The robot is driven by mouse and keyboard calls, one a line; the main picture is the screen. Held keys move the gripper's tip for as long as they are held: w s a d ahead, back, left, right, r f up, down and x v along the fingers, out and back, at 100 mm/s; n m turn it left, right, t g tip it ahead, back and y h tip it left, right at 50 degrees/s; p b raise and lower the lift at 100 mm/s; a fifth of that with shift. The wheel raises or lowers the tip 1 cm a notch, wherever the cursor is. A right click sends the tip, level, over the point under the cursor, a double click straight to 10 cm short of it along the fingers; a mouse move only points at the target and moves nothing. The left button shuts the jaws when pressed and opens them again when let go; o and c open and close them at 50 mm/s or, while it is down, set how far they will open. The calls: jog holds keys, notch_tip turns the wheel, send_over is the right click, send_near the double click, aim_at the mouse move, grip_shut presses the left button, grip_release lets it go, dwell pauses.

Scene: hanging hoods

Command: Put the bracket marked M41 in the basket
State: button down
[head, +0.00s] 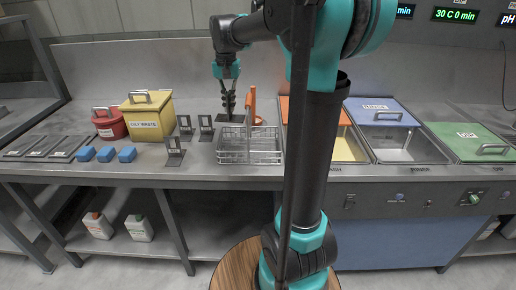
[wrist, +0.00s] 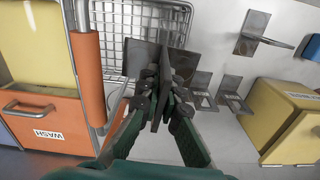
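The wire basket (head: 232,158) stands on the counter, left of the basins; it shows at the top of the wrist view (wrist: 113,20), with its orange handle (wrist: 90,85) on the left. My gripper (head: 229,110) is just behind the basket. In the wrist view its fingers (wrist: 158,98) are closed about a thin plate of a dark bracket (wrist: 142,57). I cannot read this bracket's mark. Three other dark brackets stand apart on the counter left of the basket: a front one (head: 175,152) and two behind (head: 186,126) (head: 206,127). Their marks are too small to read.
A yellow waste box (head: 148,120), a red box (head: 109,125) and several blue blocks (head: 106,154) stand farther left. Basins with orange, blue (head: 382,112) and green (head: 470,142) lids lie right of the basket. The basket's tall orange handle stands close to my gripper.

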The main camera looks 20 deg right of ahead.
jog(key=shift+d+f+n, duration=0.1)
jog(key=shift+d+n, duration=0.1)
jog(key=shift+n, duration=0.1)
jog(key=shift+d+f, duration=0.15)
jog(key=shift+f, duration=0.1)
notch_tip(320, 180, down, 10)
jog(key=shift+r, duration=0.2)
jog(key=shift+f, duration=0.6)
jog(key=c, duration=1.7)
grip_release()
notch_tip(320, 180, up, 13)
jog(key=shift+r, duration=0.1)
